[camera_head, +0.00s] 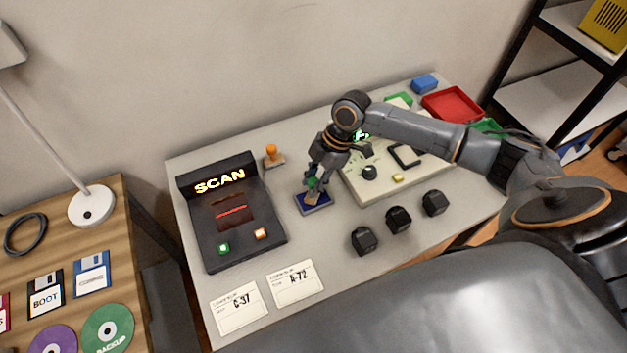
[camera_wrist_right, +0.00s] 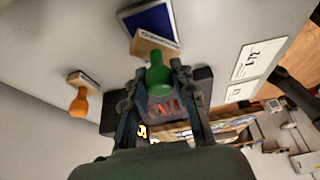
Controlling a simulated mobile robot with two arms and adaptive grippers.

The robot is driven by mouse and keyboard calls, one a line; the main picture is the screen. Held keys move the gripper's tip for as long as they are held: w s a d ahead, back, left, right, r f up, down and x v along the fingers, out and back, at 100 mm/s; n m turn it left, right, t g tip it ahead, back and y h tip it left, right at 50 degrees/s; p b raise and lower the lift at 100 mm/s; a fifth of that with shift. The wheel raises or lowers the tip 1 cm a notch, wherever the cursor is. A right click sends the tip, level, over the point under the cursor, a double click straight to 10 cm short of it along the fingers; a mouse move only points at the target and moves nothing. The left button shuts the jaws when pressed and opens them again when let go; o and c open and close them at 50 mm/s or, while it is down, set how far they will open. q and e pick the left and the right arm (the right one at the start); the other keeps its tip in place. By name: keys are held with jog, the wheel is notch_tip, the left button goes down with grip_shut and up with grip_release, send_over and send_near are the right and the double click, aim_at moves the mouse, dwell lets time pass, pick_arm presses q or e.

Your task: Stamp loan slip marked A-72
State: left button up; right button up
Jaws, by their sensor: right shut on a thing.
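The loan slip A-72 (camera_head: 299,289) lies flat near the front edge of the table; it also shows in the right wrist view (camera_wrist_right: 257,62). A second slip, C-37 (camera_head: 234,314), lies to its left. My right gripper (camera_head: 314,177) is shut on the handle of the green stamp (camera_wrist_right: 158,78), whose wooden base points down at the blue ink pad (camera_head: 315,208). In the wrist view the base overlaps the pad (camera_wrist_right: 152,22); I cannot tell if they touch. An orange stamp (camera_head: 272,151) stands behind, to the left. My left gripper is not in view.
A black SCAN device (camera_head: 194,232) stands left of the pad. A pale panel (camera_head: 359,190) with parts lies to the right. Several black knobs or blocks (camera_head: 398,220) stand in front of it. A red tray (camera_head: 452,104) is at the back right.

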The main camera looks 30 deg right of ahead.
jog(key=shift+f, duration=0.5)
dwell(0.4)
jog(key=shift+f, duration=0.1)
dwell(1.4)
notch_tip(320, 180, up, 7)
jog(key=p, duration=0.7)
jog(key=shift+a, duration=0.1)
dwell(0.3)
